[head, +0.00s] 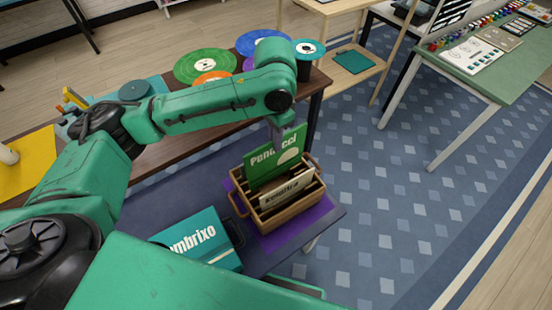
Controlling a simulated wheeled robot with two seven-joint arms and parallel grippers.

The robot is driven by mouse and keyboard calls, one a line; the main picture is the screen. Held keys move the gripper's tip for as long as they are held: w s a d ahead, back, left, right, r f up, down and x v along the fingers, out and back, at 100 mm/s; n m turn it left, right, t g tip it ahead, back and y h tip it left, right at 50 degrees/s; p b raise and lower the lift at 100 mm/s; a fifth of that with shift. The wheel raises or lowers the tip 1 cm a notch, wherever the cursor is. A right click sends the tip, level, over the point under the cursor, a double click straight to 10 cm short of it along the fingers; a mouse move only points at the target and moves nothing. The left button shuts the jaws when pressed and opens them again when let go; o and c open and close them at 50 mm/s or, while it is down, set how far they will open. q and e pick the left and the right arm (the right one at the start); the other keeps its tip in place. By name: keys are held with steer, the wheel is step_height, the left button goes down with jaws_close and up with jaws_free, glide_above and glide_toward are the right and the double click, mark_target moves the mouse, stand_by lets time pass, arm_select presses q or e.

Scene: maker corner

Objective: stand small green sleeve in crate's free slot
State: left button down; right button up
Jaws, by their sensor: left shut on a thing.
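The small green sleeve (262,166), printed with white letters and a pale disc, is upright at the back of the wooden crate (268,224). My left gripper (287,143) comes down from above and is shut on its top edge. The sleeve's lower part is hidden behind the crate's wall and contents, so I cannot tell whether it touches the bottom. A cream sleeve (288,190) with dark letters stands in the crate in front of it. Dark slots show between the crate's dividers. My right gripper is not in view.
The crate sits on a purple mat (309,222) on a dark table. A teal sleeve or box (201,240) with white letters lies left of the crate. Behind, a brown table holds a green record (205,66) and other coloured discs. Blue carpet lies to the right.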

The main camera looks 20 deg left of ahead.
arm_select(q)
step_height(320, 180, down, 8)
steer(key=shift+p, duration=0.3)
steer(key=shift+w+f, duration=0.1)
steer(key=shift+f, duration=0.05)
steer(key=shift+w+f, duration=0.1)
steer(key=shift+w, duration=0.25)
steer(key=c, duration=1.2)
jaws_free()
steer(key=shift+w+f, duration=0.1)
steer(key=shift+w, duration=0.2)
steer(key=shift+c, duration=0.2)
steer(key=shift+o, duration=1.2)
steer(key=shift+s+r, duration=0.25)
step_height(320, 180, up, 12)
steer(key=b, duration=0.2)
glide_above(276, 157)
steer(key=w, duration=0.1)
steer(key=shift+w+a, duration=0.15)
steer(key=shift+w, duration=0.05)
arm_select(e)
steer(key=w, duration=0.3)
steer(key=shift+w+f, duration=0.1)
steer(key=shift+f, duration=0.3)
